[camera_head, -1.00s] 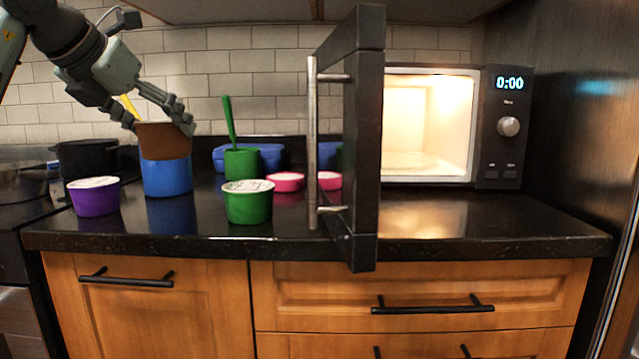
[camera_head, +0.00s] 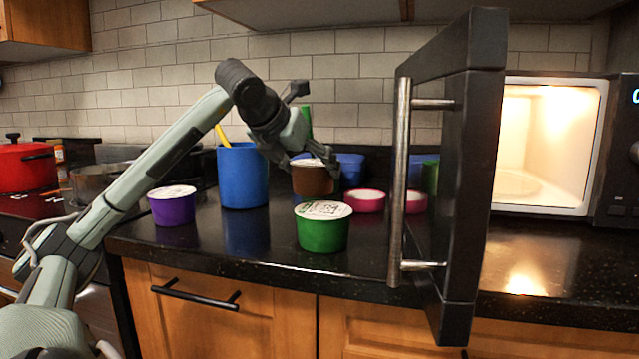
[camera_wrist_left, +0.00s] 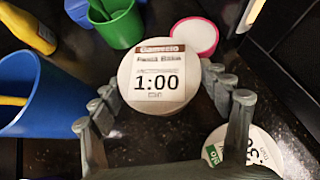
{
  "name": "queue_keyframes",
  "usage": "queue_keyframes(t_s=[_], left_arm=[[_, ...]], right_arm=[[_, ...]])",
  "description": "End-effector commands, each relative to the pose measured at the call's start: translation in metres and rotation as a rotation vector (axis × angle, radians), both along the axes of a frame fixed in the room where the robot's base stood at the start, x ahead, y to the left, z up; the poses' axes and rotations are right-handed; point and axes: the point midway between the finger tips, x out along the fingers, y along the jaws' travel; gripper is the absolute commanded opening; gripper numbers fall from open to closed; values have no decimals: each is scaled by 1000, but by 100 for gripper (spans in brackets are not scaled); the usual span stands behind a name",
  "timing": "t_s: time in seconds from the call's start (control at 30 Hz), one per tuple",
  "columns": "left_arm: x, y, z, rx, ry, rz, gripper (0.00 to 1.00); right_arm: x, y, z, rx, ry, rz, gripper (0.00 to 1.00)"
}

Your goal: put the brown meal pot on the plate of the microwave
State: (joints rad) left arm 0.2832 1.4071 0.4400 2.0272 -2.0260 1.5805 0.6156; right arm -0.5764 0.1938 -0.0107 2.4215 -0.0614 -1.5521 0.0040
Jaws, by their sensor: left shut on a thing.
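The brown meal pot (camera_head: 313,181) is held upright by my left gripper (camera_head: 314,164), which is shut on it from above. In the left wrist view its white lid, labelled 1:00 (camera_wrist_left: 158,82), sits between the fingers of my left gripper (camera_wrist_left: 160,90). I cannot tell whether its base clears the counter. The microwave (camera_head: 597,150) is at the right, lit inside, with its door (camera_head: 465,180) standing open between the pot and the cavity. The plate (camera_head: 517,184) shows at the cavity floor, partly hidden by the door. My right gripper is out of view.
A green pot (camera_head: 322,232) stands in front of the brown one. A purple pot (camera_head: 174,207) and blue cup (camera_head: 242,178) are to the left. A pink-rimmed pot (camera_head: 365,201) is close at right. The counter before the microwave (camera_head: 545,265) is clear.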

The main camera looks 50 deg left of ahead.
Motion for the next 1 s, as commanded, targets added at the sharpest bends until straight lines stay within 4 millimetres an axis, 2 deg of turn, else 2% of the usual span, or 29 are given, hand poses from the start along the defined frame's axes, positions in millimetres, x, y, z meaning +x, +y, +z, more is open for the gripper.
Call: queue_keyframes(t_s=[0.1,0.2,0.4,0.5,1.0], left_arm=[[13,0,-4,3,-2,2,26],[17,-1,-10,1,-4,0,26],[18,-2,-40,-2,-1,-2,26],[17,-2,-48,0,-3,-1,26],[17,-1,-51,2,-4,1,26]], right_arm=[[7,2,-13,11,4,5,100],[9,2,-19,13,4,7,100],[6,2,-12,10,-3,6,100],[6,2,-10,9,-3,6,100],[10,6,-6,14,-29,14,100]])
